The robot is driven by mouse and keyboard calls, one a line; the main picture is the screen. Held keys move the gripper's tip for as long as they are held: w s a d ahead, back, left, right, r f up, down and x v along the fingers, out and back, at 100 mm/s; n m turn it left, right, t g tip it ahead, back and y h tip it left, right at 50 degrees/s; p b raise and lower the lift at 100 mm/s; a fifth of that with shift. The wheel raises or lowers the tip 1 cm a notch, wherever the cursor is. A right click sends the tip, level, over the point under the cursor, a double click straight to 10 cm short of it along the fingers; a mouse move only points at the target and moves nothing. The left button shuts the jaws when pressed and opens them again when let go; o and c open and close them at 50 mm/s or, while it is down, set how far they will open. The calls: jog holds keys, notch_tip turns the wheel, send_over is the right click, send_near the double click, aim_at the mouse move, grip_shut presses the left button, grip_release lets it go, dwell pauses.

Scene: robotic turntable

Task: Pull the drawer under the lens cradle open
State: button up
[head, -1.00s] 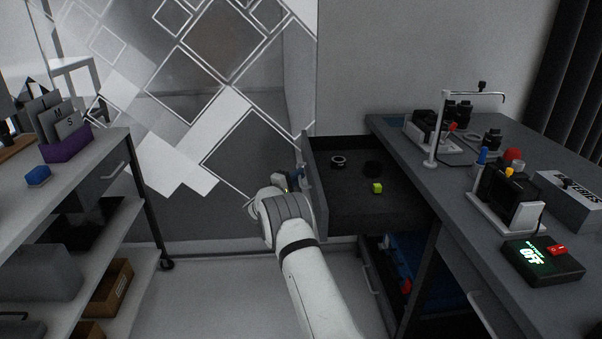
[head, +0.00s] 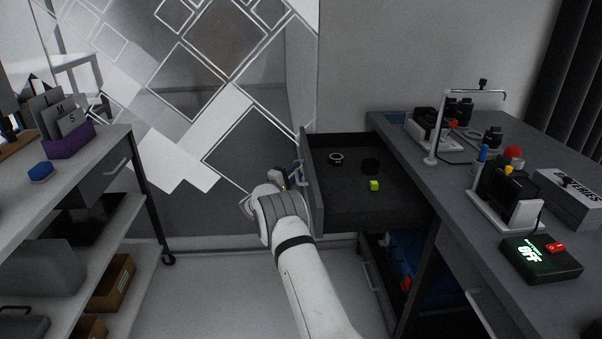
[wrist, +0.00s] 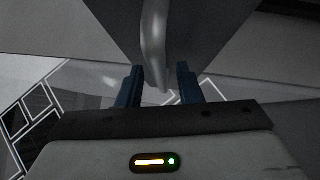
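The drawer (head: 338,216) under the bench stands well open to the left. It holds a ring, a dark piece and a green cube (head: 374,185). My gripper (head: 294,178) is at the outer face of the drawer front. In the wrist view the grey drawer handle (wrist: 153,45) lies between the two blue fingers of my gripper (wrist: 159,84). The fingers are apart, with gaps to the handle on both sides. A white stand with dark parts (head: 455,152), perhaps the lens cradle, is on the bench above the drawer.
The bench (head: 458,205) also carries a control box reading OFF (head: 541,260) and a grey labelled box (head: 568,200). A shelf cart (head: 90,186) with a purple holder (head: 68,146) stands left. The floor between (head: 215,290) is clear.

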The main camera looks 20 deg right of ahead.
jog(key=shift+a, duration=0.1)
jog(key=p+v, duration=0.1)
jog(key=v, duration=0.6)
jog(key=shift+s+a, duration=0.2)
jog(key=shift+a, duration=0.05)
